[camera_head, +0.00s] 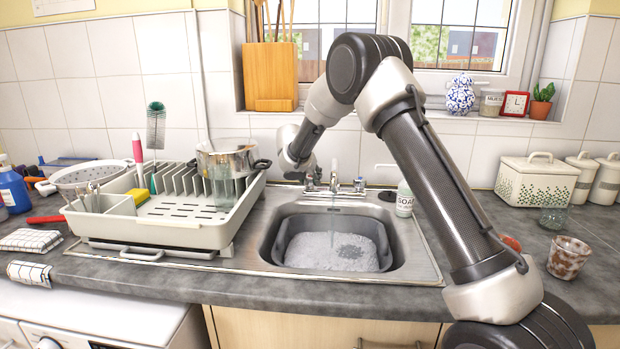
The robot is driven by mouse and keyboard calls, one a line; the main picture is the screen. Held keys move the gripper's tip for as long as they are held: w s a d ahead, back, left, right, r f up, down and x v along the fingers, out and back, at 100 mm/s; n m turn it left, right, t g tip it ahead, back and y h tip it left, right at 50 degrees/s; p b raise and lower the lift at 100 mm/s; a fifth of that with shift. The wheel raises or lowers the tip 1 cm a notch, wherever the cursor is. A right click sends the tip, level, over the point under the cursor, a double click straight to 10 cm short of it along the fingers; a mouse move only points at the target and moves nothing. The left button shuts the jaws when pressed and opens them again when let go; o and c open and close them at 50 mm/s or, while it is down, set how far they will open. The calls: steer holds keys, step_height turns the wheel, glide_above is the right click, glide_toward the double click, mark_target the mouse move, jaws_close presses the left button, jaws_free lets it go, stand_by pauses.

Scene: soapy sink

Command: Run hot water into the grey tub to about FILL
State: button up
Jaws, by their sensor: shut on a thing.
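The grey tub (272,248) sits in the steel sink, with white suds (330,250) over the water in it. A tap spout (333,183) stands behind it, and a thin stream of water (333,222) falls from the spout into the tub. My gripper (309,181) is at the left tap handle, behind the sink, and is shut on it; the handle is mostly hidden by the fingers. The right tap handle (359,184) stands free. I cannot make out a FILL mark in this view.
A dish rack (170,235) with a steel pot (228,158) stands left of the sink. A soap bottle (404,200) stands at the sink's back right. A stained cup (568,258) is on the right counter. My arm crosses over the sink's right side.

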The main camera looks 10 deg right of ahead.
steer(key=m+g+h, duration=0.1)
steer(key=m+h, duration=0.1)
steer(key=m, duration=0.1)
steer(key=shift+g, duration=0.4)
steer(key=shift+m+g+h, duration=0.7)
steer(key=shift+m+g, duration=0.2)
steer(key=shift+m, duration=0.8)
steer(key=o, duration=1)
steer(key=shift+o, duration=0.2)
steer(key=v, duration=1.2)
